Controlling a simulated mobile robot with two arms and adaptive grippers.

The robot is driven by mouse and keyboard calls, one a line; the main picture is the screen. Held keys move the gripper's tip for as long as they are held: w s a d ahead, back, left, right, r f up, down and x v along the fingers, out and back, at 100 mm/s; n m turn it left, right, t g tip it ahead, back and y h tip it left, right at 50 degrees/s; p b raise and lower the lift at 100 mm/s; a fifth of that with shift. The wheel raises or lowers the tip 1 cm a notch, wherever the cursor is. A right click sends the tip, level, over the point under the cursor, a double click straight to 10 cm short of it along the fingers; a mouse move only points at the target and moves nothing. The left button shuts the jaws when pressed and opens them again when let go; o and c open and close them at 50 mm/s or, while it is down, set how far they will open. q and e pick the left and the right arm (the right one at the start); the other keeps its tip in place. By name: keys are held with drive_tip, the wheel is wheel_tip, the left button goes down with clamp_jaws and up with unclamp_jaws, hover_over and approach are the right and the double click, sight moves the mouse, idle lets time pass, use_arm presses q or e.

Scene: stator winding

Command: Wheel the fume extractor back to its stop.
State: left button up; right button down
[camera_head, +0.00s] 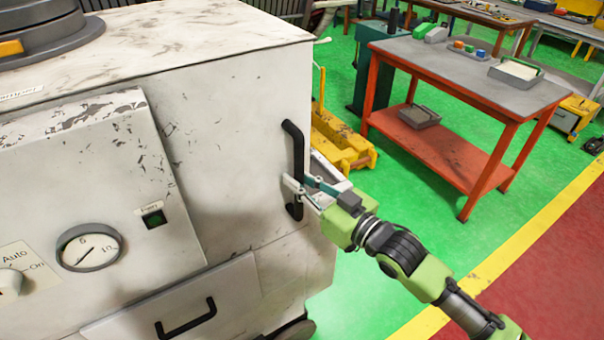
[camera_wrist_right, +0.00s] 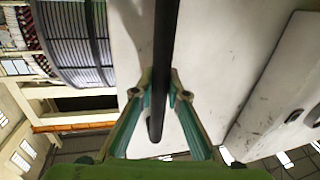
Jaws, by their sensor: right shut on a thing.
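The fume extractor (camera_head: 245,130) is a large, worn white cabinet filling the left of the head view. It has a gauge, a switch marked Auto and On, and a black vertical handle (camera_head: 294,150) near its right edge. My right gripper (camera_head: 297,188) is shut on the lower part of this handle. In the right wrist view, the gripper's two fingers (camera_wrist_right: 160,95) stand on either side of the black handle bar (camera_wrist_right: 164,60). A wheel (camera_head: 300,330) shows partly under the cabinet. My left gripper is not in view.
A red-legged workbench (camera_head: 465,65) with a grey top stands at the right. A yellow metal piece (camera_head: 342,140) is on the green floor (camera_head: 385,220) just behind the cabinet. A yellow line (camera_head: 500,255) borders a red floor area at the lower right.

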drive_tip(key=shift+w+d+r, duration=0.15)
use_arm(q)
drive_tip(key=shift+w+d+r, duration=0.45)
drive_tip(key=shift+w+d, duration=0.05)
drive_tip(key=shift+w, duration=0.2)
use_arm(e)
drive_tip(key=shift+s+a, duration=0.2)
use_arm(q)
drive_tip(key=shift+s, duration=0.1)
use_arm(e)
drive_tip(key=c, duration=2)
unclamp_jaws()
drive_tip(key=shift+a, duration=0.1)
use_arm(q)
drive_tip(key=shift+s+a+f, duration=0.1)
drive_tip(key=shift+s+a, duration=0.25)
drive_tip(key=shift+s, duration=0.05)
use_arm(e)
drive_tip(key=shift+s+a, duration=0.15)
